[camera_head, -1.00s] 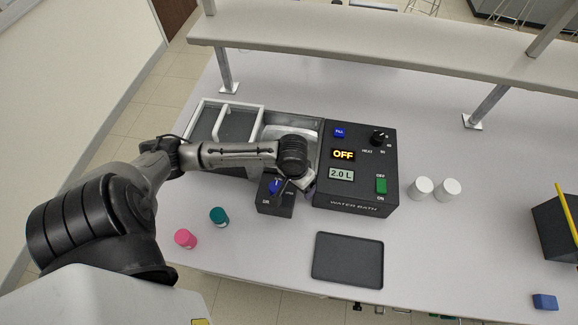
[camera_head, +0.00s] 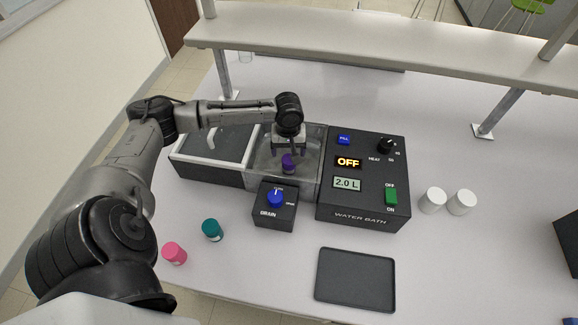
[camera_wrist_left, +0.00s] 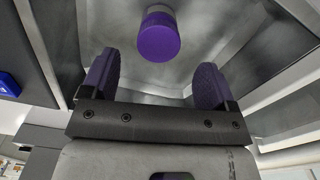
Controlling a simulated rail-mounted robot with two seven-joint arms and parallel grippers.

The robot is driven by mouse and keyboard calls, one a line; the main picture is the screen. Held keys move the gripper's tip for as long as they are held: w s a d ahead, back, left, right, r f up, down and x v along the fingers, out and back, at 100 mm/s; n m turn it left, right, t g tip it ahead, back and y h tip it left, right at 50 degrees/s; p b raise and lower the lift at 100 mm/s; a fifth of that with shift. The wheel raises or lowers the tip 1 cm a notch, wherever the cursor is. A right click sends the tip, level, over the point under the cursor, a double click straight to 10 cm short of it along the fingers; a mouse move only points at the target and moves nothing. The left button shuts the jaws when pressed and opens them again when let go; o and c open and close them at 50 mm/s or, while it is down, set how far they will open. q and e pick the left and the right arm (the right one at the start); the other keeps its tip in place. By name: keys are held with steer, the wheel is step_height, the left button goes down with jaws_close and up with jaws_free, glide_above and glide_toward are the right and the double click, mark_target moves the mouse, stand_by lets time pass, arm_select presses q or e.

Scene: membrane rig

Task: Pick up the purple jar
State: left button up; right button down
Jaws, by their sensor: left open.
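The purple jar (camera_head: 289,164) sits inside the clear-walled, metallic basin (camera_head: 262,170) of the water bath in the head view. It also shows in the left wrist view (camera_wrist_left: 158,38), with its purple round end facing the camera. My left gripper (camera_head: 288,151) is over the basin, close to the jar. In the wrist view its two fingers (camera_wrist_left: 156,70) are spread apart, one on each side of the jar's line. The jar shows beyond the fingertips with clear gaps to both, so nothing is held. My right gripper is out of view.
A white-framed lid (camera_head: 240,152) lies left of the basin. The black control box (camera_head: 360,200) reads OFF and 2.0 L. The drain box (camera_head: 270,218) is in front. Teal (camera_head: 212,230) and pink (camera_head: 174,253) jars stand front left. A dark tray (camera_head: 355,280) and two white jars (camera_head: 433,200) are right.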

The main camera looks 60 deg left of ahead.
mark_target(289, 159)
arm_select(q)
steer(key=shift+d+f, duration=0.1)
steer(key=shift+f, duration=3.35)
steer(key=shift+c, duration=0.5)
steer(key=c, duration=1)
steer(key=shift+o, duration=0.2)
